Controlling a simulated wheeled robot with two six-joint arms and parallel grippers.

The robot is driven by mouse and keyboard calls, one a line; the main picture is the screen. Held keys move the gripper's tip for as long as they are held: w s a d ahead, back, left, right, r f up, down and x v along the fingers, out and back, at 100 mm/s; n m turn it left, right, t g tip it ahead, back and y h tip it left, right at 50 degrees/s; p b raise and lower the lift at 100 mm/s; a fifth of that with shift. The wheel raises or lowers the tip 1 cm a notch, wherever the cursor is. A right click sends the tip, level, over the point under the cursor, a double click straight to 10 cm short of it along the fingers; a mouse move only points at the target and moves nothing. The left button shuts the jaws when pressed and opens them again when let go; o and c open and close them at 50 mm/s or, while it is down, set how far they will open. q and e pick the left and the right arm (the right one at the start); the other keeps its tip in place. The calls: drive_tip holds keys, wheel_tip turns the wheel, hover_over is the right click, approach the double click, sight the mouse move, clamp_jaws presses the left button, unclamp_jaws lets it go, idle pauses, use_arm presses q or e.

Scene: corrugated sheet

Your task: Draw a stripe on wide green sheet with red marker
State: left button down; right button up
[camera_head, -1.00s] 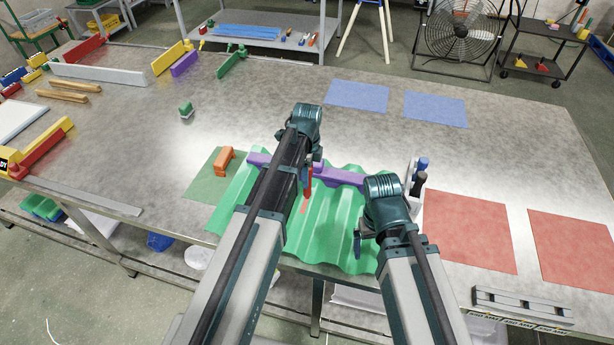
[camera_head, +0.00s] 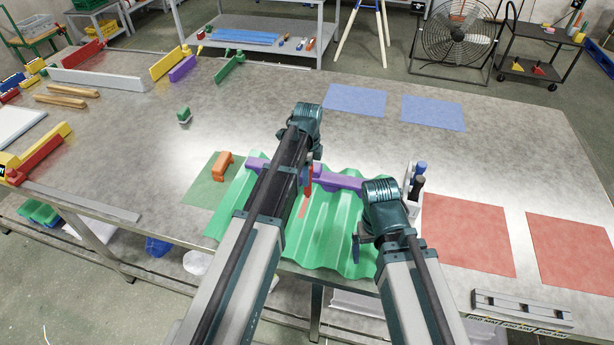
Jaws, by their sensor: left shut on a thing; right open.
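The wide green corrugated sheet (camera_head: 332,228) lies at the front edge of the table, partly hidden by my arms. A purple bar (camera_head: 340,180) lies across its far part. My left gripper (camera_head: 306,182) is shut on the red marker (camera_head: 307,180), which is upright over the sheet beside the purple bar. Whether its tip touches the sheet is unclear. A short reddish stripe (camera_head: 303,209) shows on the sheet just below the marker. My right gripper (camera_head: 358,246) is open and empty over the right part of the sheet; its fingers are partly hidden.
A holder (camera_head: 408,187) with blue and black markers stands right of the sheet. An orange block (camera_head: 222,165) sits on a green mat (camera_head: 203,188) at the left. Red mats (camera_head: 466,234) lie right, blue mats (camera_head: 355,99) at the back.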

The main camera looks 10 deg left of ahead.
idle(0.3)
use_arm(q)
wheel_tip(320, 180, up, 8)
drive_tip(key=p, duration=0.8)
drive_tip(key=shift+f, duration=0.1)
wheel_tip(320, 180, down, 2)
drive_tip(key=shift+f+b, duration=0.1)
drive_tip(key=shift+b, duration=1.1)
